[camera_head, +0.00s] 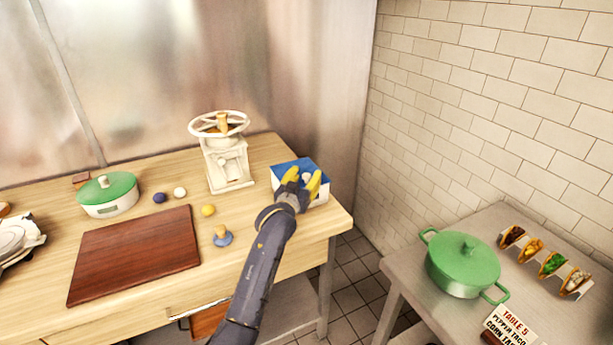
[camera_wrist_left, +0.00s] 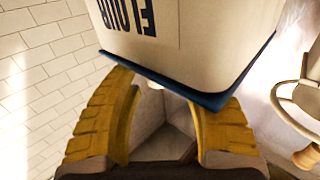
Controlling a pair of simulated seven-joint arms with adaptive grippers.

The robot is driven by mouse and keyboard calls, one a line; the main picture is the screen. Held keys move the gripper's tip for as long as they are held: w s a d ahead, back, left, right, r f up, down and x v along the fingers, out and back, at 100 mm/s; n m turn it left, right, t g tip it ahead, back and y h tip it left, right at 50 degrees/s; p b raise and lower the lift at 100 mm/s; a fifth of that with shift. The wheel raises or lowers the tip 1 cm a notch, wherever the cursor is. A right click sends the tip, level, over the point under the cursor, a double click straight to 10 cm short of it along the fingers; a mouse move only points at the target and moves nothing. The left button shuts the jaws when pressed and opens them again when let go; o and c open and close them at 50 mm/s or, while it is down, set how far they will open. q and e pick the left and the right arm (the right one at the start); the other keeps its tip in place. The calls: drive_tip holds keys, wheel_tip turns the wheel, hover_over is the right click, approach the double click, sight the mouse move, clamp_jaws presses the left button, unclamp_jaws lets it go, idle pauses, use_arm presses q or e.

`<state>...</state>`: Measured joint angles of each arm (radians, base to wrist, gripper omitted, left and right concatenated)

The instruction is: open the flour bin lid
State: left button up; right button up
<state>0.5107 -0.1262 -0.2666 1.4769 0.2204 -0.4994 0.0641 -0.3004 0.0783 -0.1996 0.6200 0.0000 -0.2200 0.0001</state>
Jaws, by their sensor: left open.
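The flour bin (camera_head: 322,195) is a white box with a blue lid (camera_head: 284,167), at the back right corner of the wooden table. In the left wrist view the white bin (camera_wrist_left: 210,40) shows its FLOUR lettering upside down, and the edge of the blue lid (camera_wrist_left: 205,101) runs across it. The lid looks closed. My left gripper (camera_head: 302,178), with yellow fingers, is at the bin and covers part of it. Its fingers are open, with the lid edge close to their tips. I cannot tell whether they touch it. My right gripper is not in view.
A white grinder with a wheel (camera_head: 228,160) stands just left of the bin. A green pot (camera_head: 108,194), a brown board (camera_head: 135,252) and small balls lie further left. A grey side table at right holds another green pot (camera_head: 464,264) and tacos (camera_head: 545,262).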

use_arm(q)
drive_tip(key=shift+w+d, duration=0.1)
drive_tip(key=shift+w, duration=0.15)
drive_tip(key=shift+c, duration=0.4)
clamp_jaws()
